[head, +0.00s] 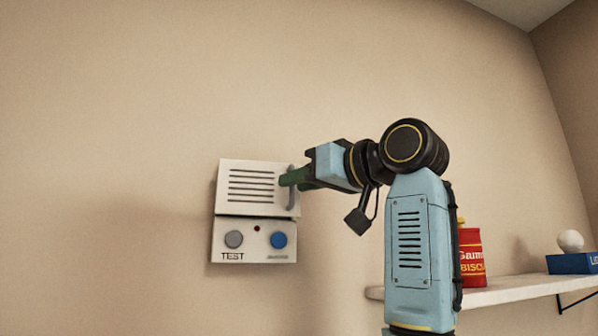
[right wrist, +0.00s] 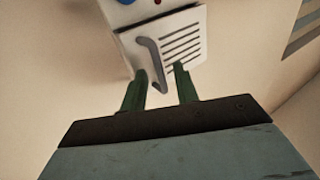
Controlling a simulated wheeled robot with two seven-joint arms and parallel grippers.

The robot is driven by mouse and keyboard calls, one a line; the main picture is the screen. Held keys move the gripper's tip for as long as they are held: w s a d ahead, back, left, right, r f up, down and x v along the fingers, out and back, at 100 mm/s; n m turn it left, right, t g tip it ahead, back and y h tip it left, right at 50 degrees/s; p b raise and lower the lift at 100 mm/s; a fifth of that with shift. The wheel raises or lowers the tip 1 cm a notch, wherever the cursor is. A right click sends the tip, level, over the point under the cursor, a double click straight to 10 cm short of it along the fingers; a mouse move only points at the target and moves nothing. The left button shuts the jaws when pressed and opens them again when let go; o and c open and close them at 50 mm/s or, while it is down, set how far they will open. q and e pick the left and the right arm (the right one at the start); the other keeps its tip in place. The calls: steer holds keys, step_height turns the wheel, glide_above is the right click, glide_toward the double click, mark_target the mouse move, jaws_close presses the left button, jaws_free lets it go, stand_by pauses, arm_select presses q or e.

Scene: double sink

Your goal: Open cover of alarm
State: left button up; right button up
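The alarm is a white box on the wall, left of centre in the head view. Its cover (head: 250,187) is the upper slotted panel, with a grey curved handle (head: 292,190) on its right edge. The cover looks shut or nearly so. The cover (right wrist: 180,45) and handle (right wrist: 150,62) also show upside down in the right wrist view. My right gripper (head: 290,178) is at the handle. In the right wrist view its green fingers (right wrist: 160,72) are apart, with the handle between them; contact is unclear. My left gripper is out of view.
Below the cover, the alarm's lower panel has a grey button (head: 234,239) marked TEST, a blue button (head: 278,240) and a small red light (head: 257,228). A shelf (head: 500,291) at the right holds a red biscuit tin (head: 472,258) and a blue box (head: 572,264).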

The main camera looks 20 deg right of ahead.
steer(key=shift+w+a, duration=0.2)
steer(key=shift+w, duration=0.15)
steer(key=shift+c, duration=0.2)
jaws_close()
steer(key=shift+s, duration=0.15)
